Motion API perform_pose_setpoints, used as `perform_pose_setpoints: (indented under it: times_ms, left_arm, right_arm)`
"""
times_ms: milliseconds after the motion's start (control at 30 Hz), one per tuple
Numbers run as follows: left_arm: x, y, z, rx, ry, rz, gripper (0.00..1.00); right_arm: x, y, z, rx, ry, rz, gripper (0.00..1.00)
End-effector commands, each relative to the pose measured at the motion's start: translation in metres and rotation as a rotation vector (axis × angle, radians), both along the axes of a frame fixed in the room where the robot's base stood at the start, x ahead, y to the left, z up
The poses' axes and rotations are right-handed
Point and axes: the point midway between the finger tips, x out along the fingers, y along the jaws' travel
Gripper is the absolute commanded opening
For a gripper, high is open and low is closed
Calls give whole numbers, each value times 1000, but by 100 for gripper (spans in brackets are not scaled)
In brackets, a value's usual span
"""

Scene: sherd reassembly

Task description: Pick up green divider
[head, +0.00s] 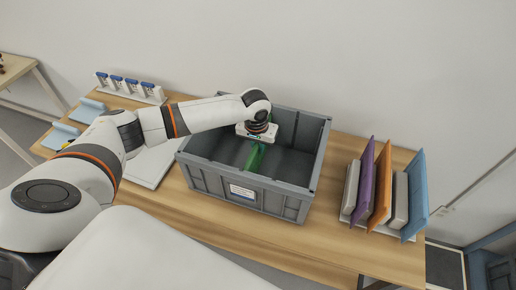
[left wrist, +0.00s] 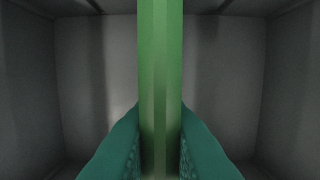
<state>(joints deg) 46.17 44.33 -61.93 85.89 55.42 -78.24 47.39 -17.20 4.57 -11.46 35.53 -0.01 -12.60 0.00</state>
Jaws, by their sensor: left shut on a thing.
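The green divider (head: 255,157) is inside the grey crate (head: 245,190), partly hidden by my left gripper and the crate's front wall. My left gripper (head: 256,146) reaches into the crate from above and is shut on the divider. In the left wrist view, the green divider (left wrist: 160,75) stands as a vertical band between my two teal fingers (left wrist: 160,150), which press on it from both sides. I cannot tell whether the divider touches the crate floor. My right gripper is not in view.
To the right, a rack holds purple (head: 364,183), orange (head: 380,185) and blue (head: 414,195) dividers with grey blocks between them. Blue-capped vials (head: 131,86) stand at the back left. Light blue pieces (head: 87,110) and a white board (head: 152,166) lie left of the crate.

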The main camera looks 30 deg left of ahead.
Motion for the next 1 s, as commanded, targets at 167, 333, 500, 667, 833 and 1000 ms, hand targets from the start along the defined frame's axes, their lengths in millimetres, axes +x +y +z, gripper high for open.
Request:
perform_pose_setpoints:
  times_ms: [167,333,500,667,833,1000]
  left_arm:
    - [1,0,13,-1,-3,1,0]
    - [1,0,39,-2,-4,0,0]
    - [1,0,72,-1,-5,0,0]
    - [1,0,104,-1,-5,1,0]
    - [1,0,139,-2,-5,0,0]
    - [1,0,174,-2,-6,0,0]
  right_arm:
    - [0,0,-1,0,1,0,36]
    - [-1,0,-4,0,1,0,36]
    - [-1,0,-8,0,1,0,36]
    - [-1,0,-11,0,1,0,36]
    - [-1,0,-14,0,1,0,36]
    - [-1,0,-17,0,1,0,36]
